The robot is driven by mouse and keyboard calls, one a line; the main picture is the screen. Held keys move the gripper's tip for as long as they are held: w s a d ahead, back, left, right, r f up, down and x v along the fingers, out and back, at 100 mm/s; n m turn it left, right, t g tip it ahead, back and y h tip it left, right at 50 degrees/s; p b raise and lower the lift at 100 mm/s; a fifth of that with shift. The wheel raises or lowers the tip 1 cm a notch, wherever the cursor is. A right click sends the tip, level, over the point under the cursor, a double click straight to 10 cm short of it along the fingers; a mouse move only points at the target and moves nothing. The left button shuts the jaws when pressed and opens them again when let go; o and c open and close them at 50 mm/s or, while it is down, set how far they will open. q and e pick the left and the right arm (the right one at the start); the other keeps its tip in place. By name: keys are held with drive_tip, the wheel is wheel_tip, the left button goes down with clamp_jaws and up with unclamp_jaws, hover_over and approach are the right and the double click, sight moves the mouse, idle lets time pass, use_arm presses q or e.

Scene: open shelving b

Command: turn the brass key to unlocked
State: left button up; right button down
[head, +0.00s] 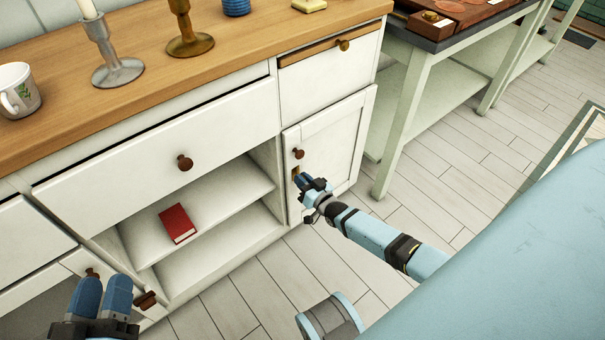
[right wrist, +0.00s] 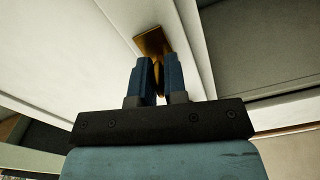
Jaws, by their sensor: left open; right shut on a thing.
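The brass key (right wrist: 157,74) is in a brass lock plate (right wrist: 153,41) on the white cabinet door (head: 334,143). In the right wrist view my right gripper (right wrist: 158,68) is shut on the key, with a blue finger on either side of it. In the head view the right gripper (head: 302,178) is at the door's left side, just below a round brown knob (head: 298,154), and mostly hides the key. How far the key is turned cannot be told. My left gripper (head: 103,284) is open and empty at the lower left, in front of the cabinet.
A red book (head: 177,223) lies on the open shelf (head: 220,203) left of the door. A mug (head: 18,90), a grey candlestick (head: 112,58) and a brass candlestick (head: 188,30) stand on the wooden worktop (head: 160,70). The tiled floor (head: 455,150) to the right is clear.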

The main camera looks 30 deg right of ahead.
use_arm(q)
drive_tip(key=shift+s+a+r+t+p, duration=0.1)
drive_tip(key=shift+r+t+p, duration=0.3)
drive_tip(key=shift+r, duration=0.5)
use_arm(e)
drive_tip(key=shift+n, duration=1.4)
drive_tip(key=c, duration=1.2)
unclamp_jaws()
drive_tip(key=shift+o, duration=0.2)
